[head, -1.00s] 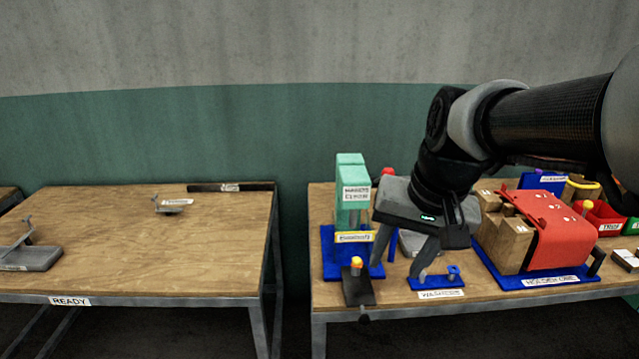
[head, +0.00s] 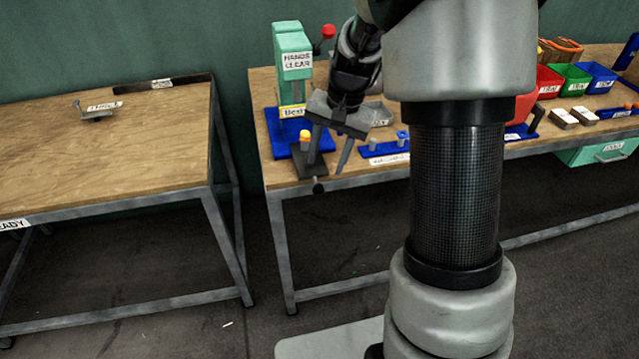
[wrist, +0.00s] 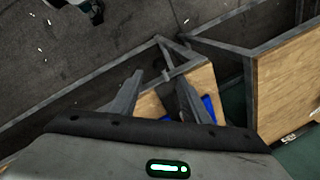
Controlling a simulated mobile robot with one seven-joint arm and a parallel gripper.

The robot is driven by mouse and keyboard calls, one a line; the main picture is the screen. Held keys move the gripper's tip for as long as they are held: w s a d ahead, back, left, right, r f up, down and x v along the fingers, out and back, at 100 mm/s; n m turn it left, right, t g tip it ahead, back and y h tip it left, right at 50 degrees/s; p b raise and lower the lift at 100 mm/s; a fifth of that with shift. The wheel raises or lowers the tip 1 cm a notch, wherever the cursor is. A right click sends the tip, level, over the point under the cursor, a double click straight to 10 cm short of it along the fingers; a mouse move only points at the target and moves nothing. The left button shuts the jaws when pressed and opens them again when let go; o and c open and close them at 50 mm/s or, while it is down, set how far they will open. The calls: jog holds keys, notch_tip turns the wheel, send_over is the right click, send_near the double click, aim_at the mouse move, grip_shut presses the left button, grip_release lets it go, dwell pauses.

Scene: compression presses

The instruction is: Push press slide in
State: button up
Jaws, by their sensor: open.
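The green press (head: 295,65) with a red ball on a lever stands on a blue base (head: 268,140) at the left end of the right-hand table. Its dark slide (head: 312,168) sticks out at the front with a yellow-topped post (head: 305,138) and a round black knob (head: 318,187) over the table edge. My gripper (head: 327,163) is open and points down at the slide. One finger overlaps the slide in the head view; contact is unclear. In the wrist view, the slide (wrist: 176,98) and part of the blue base (wrist: 208,108) show by the fingers.
A small blue fixture with posts (head: 388,148) stands right of my gripper. Red, green and blue bins (head: 572,80) are farther right. My arm hides the middle of this table. The left table (head: 110,160) is mostly bare, with a floor gap between the tables.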

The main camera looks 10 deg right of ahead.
aim_at(320, 186)
jog(key=f, duration=0.3)
jog(key=a+f, duration=0.1)
jog(key=f, duration=0.2)
jog(key=w+f+b, duration=0.1)
jog(key=f, duration=0.1)
jog(key=shift+a+f, duration=0.25)
jog(key=shift+f, duration=0.15)
